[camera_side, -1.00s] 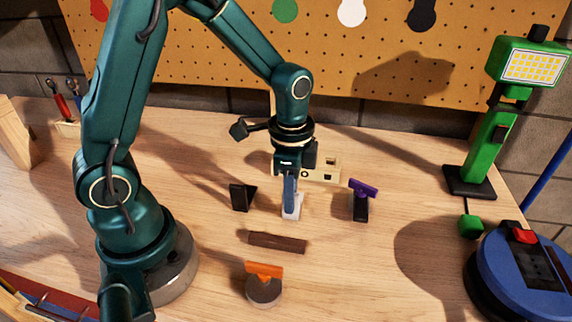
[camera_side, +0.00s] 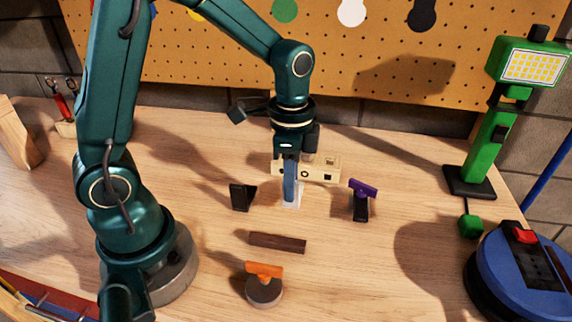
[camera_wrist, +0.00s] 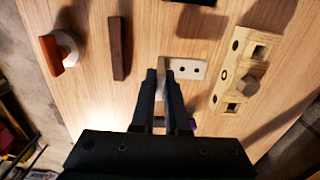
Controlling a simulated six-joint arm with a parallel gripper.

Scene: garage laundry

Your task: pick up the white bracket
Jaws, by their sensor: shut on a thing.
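The white bracket (camera_side: 296,198) is between the fingers of my gripper (camera_side: 289,203) in the side view, partly hidden by the blue-grey finger. In the wrist view the bracket's flat, holed plate (camera_wrist: 190,69) sticks out to the right of my fingertips (camera_wrist: 163,74). My gripper is shut on the bracket and points down. The bracket appears a little above the table; the gap below it is hard to see.
A beige block with holes (camera_side: 326,170) stands close behind. A black bracket (camera_side: 240,198) is to the left, a purple-topped black piece (camera_side: 361,203) to the right. A brown bar (camera_side: 277,242) and an orange-handled tool (camera_side: 264,287) lie in front.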

